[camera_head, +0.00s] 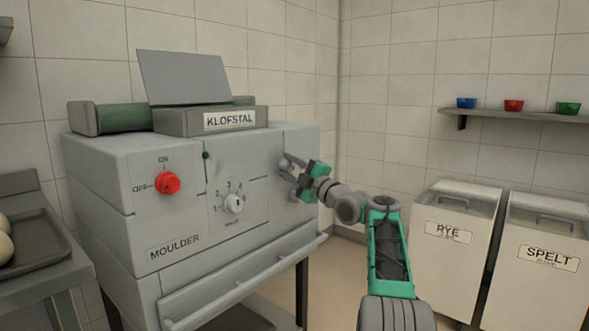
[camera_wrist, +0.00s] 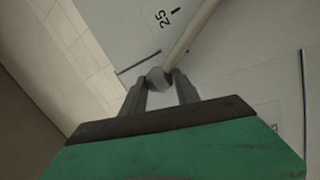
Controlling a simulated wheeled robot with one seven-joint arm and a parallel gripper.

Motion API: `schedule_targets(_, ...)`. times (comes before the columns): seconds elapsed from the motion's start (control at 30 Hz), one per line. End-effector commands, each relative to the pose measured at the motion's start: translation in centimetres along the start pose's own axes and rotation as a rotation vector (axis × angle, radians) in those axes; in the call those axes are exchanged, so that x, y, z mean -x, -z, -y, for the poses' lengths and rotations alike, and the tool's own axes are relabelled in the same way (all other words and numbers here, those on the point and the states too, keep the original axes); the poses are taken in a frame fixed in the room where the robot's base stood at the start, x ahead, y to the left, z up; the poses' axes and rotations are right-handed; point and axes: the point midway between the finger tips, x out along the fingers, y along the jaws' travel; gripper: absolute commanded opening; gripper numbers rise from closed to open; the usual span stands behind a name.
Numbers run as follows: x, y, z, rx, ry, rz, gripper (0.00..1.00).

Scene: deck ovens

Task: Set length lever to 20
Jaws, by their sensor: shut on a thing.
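The length lever is on the right part of the moulder's front. In the wrist view, the length lever (camera_wrist: 192,40) is a pale rod running from the upper right down to a faceted grey knob. My gripper (camera_wrist: 160,80) is shut on this knob, with one finger on each side. A printed "25" and a tick mark show just left of the rod; no "20" is readable. In the head view, my gripper (camera_head: 296,180) is at the right of the moulder's front and hides much of the lever and its scale.
The grey moulder (camera_head: 110,235) has a red ON/OFF knob (camera_head: 168,183), a numbered dial (camera_head: 234,203) and a tray ledge along its lower front. RYE (camera_head: 448,231) and SPELT (camera_head: 543,257) bins stand at right. A dark tray (camera_head: 45,268) lies at left.

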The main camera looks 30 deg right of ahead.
Motion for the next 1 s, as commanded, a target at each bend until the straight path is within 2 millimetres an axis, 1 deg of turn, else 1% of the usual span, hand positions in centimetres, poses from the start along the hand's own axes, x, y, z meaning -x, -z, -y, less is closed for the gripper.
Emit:
schedule_targets(0.03, 0.1, -0.8, 0.7, -0.002, 0.008, 0.011, 0.00)
schedule_targets(0.37, 0.6, -1.4, 0.4, 0.002, 0.005, 0.021, 0.00)
schedule_targets(0.4, 0.6, -1.4, 0.4, 0.002, 0.006, 0.022, 0.39)
schedule_targets(0.6, 0.4, -0.9, 0.3, 0.002, 0.004, 0.013, 0.55)
schedule_targets(0.63, 0.3, -0.8, 0.2, 0.002, 0.003, 0.012, 0.57)
schedule_targets(0.87, 0.2, -0.3, 0.1, 0.003, 0.001, 0.004, 0.57)
schedule_targets(0.97, 0.9, -0.4, 0.1, 0.004, 0.001, 0.005, 0.57)
schedule_targets(1.0, 1.5, -0.4, 0.0, 0.004, 0.001, 0.006, 0.57)
